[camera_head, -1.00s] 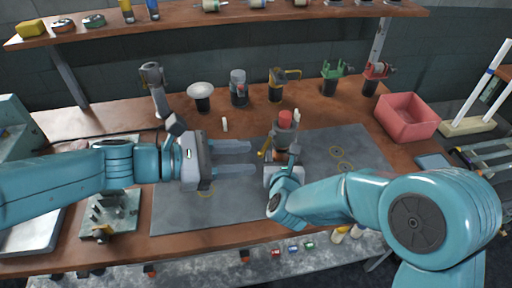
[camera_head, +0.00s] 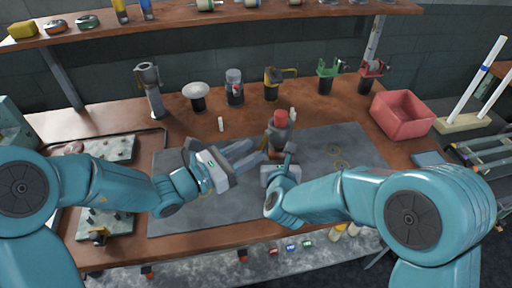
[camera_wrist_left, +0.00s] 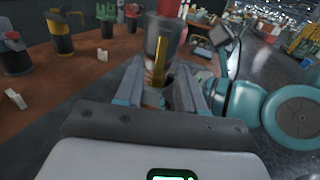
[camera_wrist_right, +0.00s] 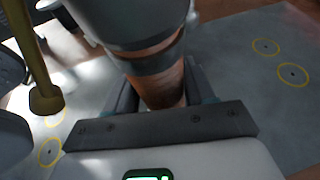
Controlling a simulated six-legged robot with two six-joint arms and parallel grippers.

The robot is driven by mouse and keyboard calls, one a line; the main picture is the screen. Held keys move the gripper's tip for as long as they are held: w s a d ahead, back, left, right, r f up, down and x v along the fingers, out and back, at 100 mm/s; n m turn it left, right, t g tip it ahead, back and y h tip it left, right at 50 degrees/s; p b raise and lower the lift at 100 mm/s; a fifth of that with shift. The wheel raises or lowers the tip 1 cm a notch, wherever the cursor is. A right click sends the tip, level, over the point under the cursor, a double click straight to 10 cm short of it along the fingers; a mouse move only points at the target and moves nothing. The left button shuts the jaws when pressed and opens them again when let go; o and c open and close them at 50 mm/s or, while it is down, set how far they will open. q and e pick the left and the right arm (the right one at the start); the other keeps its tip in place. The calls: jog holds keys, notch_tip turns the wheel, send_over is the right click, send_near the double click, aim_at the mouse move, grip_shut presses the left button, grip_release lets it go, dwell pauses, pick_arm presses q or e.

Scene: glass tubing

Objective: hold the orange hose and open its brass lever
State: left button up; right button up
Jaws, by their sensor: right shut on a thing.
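The orange hose (camera_wrist_right: 165,88) stands upright, its top inside a grey fitting (camera_head: 281,138) with a red top (camera_head: 281,117). My right gripper (camera_wrist_right: 162,92) is shut on the hose just below the fitting. The brass lever (camera_wrist_left: 160,62) hangs down along the fitting's side, and its rounded end shows in the right wrist view (camera_wrist_right: 46,98). My left gripper (camera_head: 252,156) is open beside the fitting. In the left wrist view the lever lies between its spread fingers (camera_wrist_left: 165,88), with no clear contact. The head view hides most of the lever.
A grey mat (camera_head: 340,165) lies under both grippers. Several fittings on black stands line the back of the bench, such as the green one (camera_head: 327,70). A red bin (camera_head: 402,117) stands at the right. The mat's right part is clear.

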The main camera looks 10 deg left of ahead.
pick_arm(q)
jog(key=shift+x, duration=1.35)
grip_shut()
jog(key=shift+s+a+r+g+y, duration=0.15)
jog(key=shift+r+g+y, duration=0.15)
jog(key=shift+g+y, duration=0.15)
jog(key=shift+s+r+g+y, duration=0.3)
jog(key=shift+r+g+y, duration=0.05)
jog(key=shift+g+y, duration=0.55)
jog(key=shift+a+r+g+y, duration=0.15)
jog(key=shift+g+y, duration=0.1)
jog(key=shift+y, duration=0.2)
